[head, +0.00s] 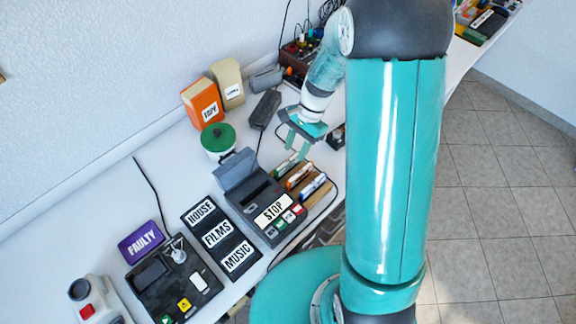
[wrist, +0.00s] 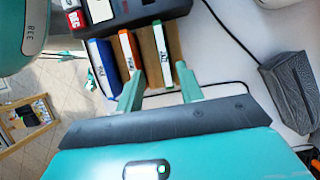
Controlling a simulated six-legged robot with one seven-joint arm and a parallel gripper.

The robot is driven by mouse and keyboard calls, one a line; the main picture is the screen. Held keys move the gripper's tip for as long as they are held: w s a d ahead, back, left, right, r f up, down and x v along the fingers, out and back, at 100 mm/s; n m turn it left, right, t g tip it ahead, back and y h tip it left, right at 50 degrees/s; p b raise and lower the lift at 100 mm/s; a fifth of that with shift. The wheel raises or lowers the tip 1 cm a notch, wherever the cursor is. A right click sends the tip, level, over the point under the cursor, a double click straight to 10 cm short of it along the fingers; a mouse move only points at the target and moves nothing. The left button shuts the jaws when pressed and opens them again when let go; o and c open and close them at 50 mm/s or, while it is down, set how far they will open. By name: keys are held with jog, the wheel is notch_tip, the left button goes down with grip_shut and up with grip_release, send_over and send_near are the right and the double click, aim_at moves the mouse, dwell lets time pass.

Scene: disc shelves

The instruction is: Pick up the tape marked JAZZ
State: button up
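Three tapes stand in a brown rack (head: 322,198): a green one (head: 285,165), an orange one (head: 300,176) and a blue one (head: 313,187). In the wrist view the green tape (wrist: 161,52), orange tape (wrist: 128,50) and blue tape (wrist: 102,65) have white labels with small print turned upside down. I cannot tell which one reads JAZZ. My gripper (head: 296,146) is open above the far end of the rack. In the wrist view its two fingers (wrist: 160,72) point at the rack, with the green tape's near end between them. Nothing is held.
A dark player labelled STOP (head: 272,208) with a raised lid stands left of the rack. A dark grey box (head: 265,109) and a green-lidded pot (head: 218,140) stand behind. Cables run across the white table.

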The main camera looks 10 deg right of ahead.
aim_at(289, 160)
jog(key=x, duration=0.5)
jog(key=shift+w+a, duration=0.2)
jog(key=shift+f, duration=0.2)
dwell(0.4)
grip_shut()
